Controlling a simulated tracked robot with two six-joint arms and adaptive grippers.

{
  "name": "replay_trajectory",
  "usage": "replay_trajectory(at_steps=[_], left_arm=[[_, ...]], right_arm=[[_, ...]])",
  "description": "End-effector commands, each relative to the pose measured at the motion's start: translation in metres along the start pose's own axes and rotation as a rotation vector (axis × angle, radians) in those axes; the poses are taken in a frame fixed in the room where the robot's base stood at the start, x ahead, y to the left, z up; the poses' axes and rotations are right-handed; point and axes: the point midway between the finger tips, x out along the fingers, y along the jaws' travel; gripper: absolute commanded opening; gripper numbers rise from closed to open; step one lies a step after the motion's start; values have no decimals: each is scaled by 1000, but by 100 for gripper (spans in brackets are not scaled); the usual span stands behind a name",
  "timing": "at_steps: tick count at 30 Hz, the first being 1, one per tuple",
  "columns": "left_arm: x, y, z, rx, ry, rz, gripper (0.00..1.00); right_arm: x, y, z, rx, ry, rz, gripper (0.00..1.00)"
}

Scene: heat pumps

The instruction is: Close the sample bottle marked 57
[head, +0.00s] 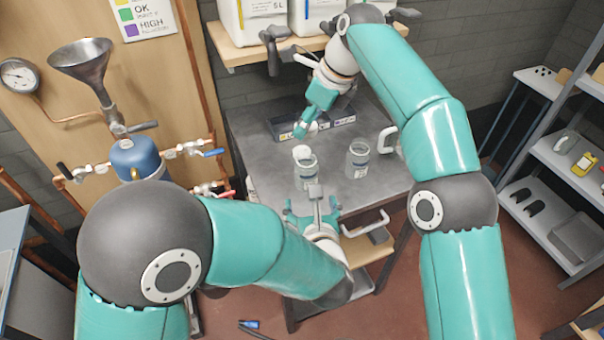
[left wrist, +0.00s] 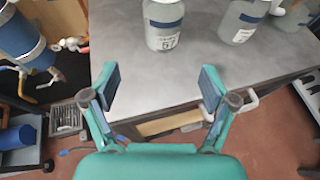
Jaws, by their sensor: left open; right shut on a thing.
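The sample bottle marked 57 (left wrist: 165,30) stands upright on the grey table in the left wrist view, its label facing me. I take it to be the clear bottle (head: 305,175) at the table's middle in the head view. A white cap (head: 302,151) shows at the upper left of its mouth; I cannot tell whether they touch. My right gripper (head: 301,134) points down from above, shut on what looks like this cap; the grip is partly hidden. My left gripper (head: 313,207) is open and empty, in front of the bottle. Its spread fingers also show in the left wrist view (left wrist: 162,95).
A second clear bottle (head: 358,160) stands close on the right. A dark tray (head: 343,124) lies behind. The table (head: 265,155) has bare room on the left. A shelf with white containers (head: 262,14) is above, and a blue tank (head: 137,158) is left.

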Motion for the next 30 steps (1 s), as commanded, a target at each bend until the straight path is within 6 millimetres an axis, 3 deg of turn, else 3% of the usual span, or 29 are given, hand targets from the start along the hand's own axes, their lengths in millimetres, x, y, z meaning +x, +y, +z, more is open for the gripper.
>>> replay_trajectory(at_steps=[8, 21, 30], left_arm=[[16, -3, -1, 3, 3, -6, 85], [91, -4, -2, 5, 3, -7, 85], [118, -5, -1, 6, 2, -9, 85]], right_arm=[[-1, -2, -4, 6, 1, -2, 40], [0, -2, -4, 6, 2, -1, 40], [0, -2, -5, 7, 2, -1, 40]])
